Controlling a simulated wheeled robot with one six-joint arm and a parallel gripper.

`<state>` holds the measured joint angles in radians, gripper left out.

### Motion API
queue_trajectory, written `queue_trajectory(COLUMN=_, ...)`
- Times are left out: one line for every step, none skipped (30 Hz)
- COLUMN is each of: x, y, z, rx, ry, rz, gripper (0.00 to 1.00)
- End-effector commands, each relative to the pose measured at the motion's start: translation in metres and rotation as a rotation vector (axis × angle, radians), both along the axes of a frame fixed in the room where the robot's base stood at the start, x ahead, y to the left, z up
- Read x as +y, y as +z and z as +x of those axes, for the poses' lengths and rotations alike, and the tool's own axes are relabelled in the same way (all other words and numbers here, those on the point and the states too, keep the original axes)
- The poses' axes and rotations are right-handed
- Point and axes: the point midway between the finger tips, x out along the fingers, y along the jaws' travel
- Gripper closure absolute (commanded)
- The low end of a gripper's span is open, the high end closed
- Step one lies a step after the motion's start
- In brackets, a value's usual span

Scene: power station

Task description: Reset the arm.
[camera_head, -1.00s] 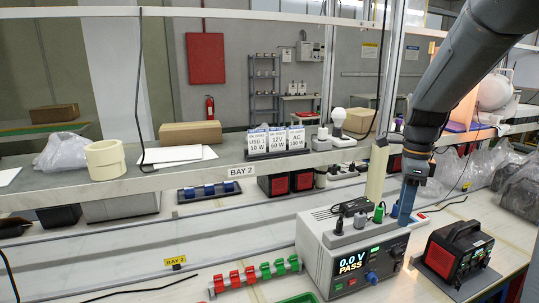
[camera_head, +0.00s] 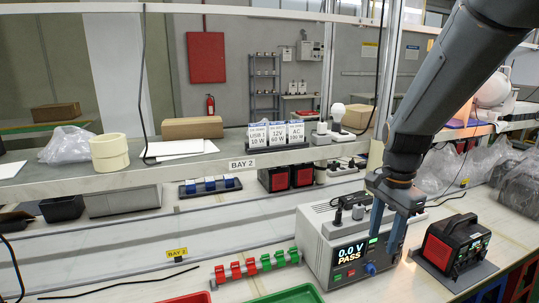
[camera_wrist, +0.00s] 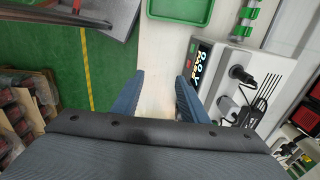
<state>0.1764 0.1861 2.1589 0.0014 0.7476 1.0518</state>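My gripper (camera_head: 388,238) hangs pointing down in front of the right part of the white tester (camera_head: 318,252), whose display reads 0.0 V PASS. In the wrist view its two blue fingers stand apart with nothing between them, so my gripper (camera_wrist: 160,90) is open and empty. The arm comes in from the upper right and is bent at the wrist. The fingers hide part of the tester's front and top. I cannot tell whether they touch it.
A black and red power unit (camera_head: 452,246) stands right of the tester on a grey pad. Red and green clips (camera_head: 250,266) line the bench to the left. A green tray (camera_head: 290,295) is at the front edge. The shelf (camera_head: 90,186) runs behind.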

Motion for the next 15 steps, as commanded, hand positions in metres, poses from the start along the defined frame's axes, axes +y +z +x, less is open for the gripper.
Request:
queue_trajectory(x=0.011, y=-0.01, z=-0.01, rx=-0.003, ry=0.107, rz=-0.005, gripper=0.6)
queue_trajectory(x=0.017, y=-0.015, z=-0.016, rx=-0.008, ry=0.184, rz=-0.01, gripper=0.6)
queue_trajectory(x=0.026, y=-0.023, z=-0.024, rx=-0.014, ry=0.293, rz=-0.016, gripper=0.6)
queue_trajectory(x=0.032, y=-0.028, z=-0.031, rx=-0.018, ry=0.377, rz=-0.021, gripper=0.6)
queue_trajectory(x=0.038, y=-0.034, z=-0.038, rx=-0.023, ry=0.459, rz=-0.027, gripper=0.6)
queue_trajectory(x=0.045, y=-0.041, z=-0.047, rx=-0.029, ry=0.567, rz=-0.035, gripper=0.6)
queue_trajectory(x=0.05, y=-0.046, z=-0.054, rx=-0.034, ry=0.646, rz=-0.042, gripper=0.6)
queue_trajectory(x=0.055, y=-0.051, z=-0.061, rx=-0.036, ry=0.721, rz=-0.048, gripper=0.6)
queue_trajectory(x=0.061, y=-0.057, z=-0.069, rx=-0.042, ry=0.815, rz=-0.056, gripper=0.6)
queue_trajectory(x=0.065, y=-0.061, z=-0.075, rx=-0.046, ry=0.88, rz=-0.062, gripper=0.6)
queue_trajectory(x=0.068, y=-0.064, z=-0.081, rx=-0.049, ry=0.94, rz=-0.068, gripper=0.6)
queue_trajectory(x=0.071, y=-0.069, z=-0.087, rx=-0.053, ry=1.011, rz=-0.075, gripper=0.6)
queue_trajectory(x=0.074, y=-0.071, z=-0.092, rx=-0.055, ry=1.057, rz=-0.079, gripper=0.6)
queue_trajectory(x=0.076, y=-0.073, z=-0.095, rx=-0.058, ry=1.097, rz=-0.084, gripper=0.6)
queue_trajectory(x=0.078, y=-0.076, z=-0.099, rx=-0.059, ry=1.142, rz=-0.088, gripper=0.6)
